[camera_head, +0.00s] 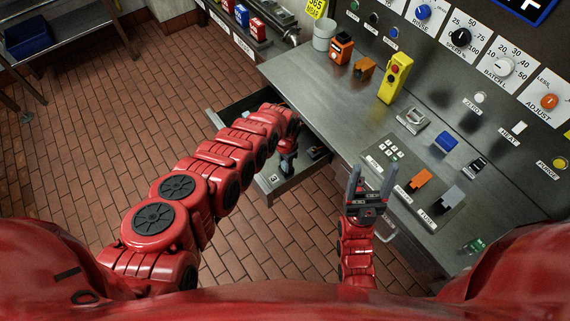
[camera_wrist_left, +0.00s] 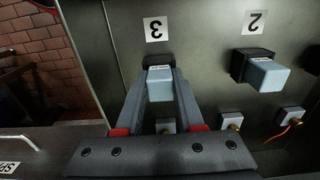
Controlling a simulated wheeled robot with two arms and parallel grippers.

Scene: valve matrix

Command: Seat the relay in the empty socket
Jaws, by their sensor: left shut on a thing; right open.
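In the left wrist view a pale blue relay (camera_wrist_left: 160,84) sits between the two fingers of my left gripper (camera_wrist_left: 160,92), which is shut on it. The relay is at the dark socket (camera_wrist_left: 156,61) by the label 3; I cannot tell how deep it sits. A second pale blue relay (camera_wrist_left: 268,74) stands in the dark socket (camera_wrist_left: 250,60) by the label 2. In the head view my left gripper (camera_head: 288,156) is down at the open drawer (camera_head: 283,188), and the relay cannot be made out. My right gripper (camera_head: 371,180) is open and empty, pointing at the counter's front.
Small brass-tipped fittings (camera_wrist_left: 232,121) lie near the sockets, one with an orange wire (camera_wrist_left: 283,131). The steel counter (camera_head: 325,95) carries a yellow pendant box (camera_head: 394,78) and several small parts. A knob panel (camera_head: 460,60) stands behind it.

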